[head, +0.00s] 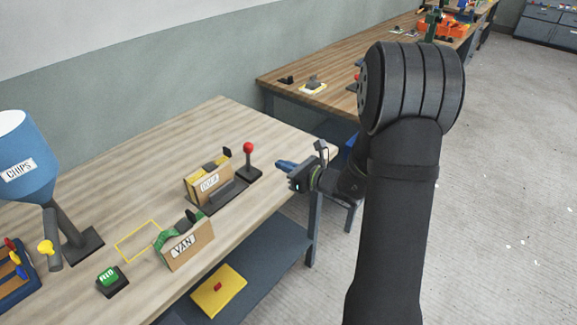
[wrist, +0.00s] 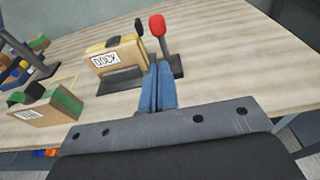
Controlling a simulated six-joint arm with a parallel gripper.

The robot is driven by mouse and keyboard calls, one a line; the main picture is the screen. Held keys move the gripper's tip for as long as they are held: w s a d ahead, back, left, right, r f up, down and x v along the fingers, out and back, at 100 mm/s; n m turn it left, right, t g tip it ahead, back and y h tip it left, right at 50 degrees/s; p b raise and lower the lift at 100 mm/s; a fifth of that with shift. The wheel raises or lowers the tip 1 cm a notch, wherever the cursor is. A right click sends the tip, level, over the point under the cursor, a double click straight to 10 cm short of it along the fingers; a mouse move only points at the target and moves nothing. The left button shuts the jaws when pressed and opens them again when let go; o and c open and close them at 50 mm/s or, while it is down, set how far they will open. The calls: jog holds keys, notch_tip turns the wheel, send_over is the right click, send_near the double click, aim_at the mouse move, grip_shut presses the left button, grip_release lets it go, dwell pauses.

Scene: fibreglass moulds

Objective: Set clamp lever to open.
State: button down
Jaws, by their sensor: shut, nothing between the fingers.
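A lever with a red knob (head: 249,149) stands on a small black base near the right end of the wooden bench; I see no label on it. In the head view its stem is close to upright. In the wrist view the red-knobbed lever (wrist: 158,27) stands just beyond my fingertips, and its stem leans a little. My gripper (head: 281,164) has blue fingers, shut and empty. The shut fingers fill the middle of the wrist view (wrist: 159,68).
A box marked DOCK (head: 208,183) in a dark holder stands left of the lever. A box marked VAN (head: 189,246) is nearer the front. A green button (head: 109,278) and a blue CHIPS hopper (head: 24,160) are further left. A second bench (head: 330,73) stands behind.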

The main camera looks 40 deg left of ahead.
aim_at(251, 145)
jog(key=a, duration=0.9)
jog(key=shift+a+f, duration=0.3)
jog(key=shift+a, duration=0.05)
jog(key=shift+a+r, duration=0.15)
jog(key=shift+a+r+h, duration=0.35)
jog(key=shift+a+h, duration=0.25)
jog(key=shift+h, duration=0.1)
jog(key=shift+a+r+h, duration=0.25)
jog(key=shift+a+h, duration=0.65)
jog(key=shift+a+r, duration=0.15)
jog(key=shift+a, duration=2.05)
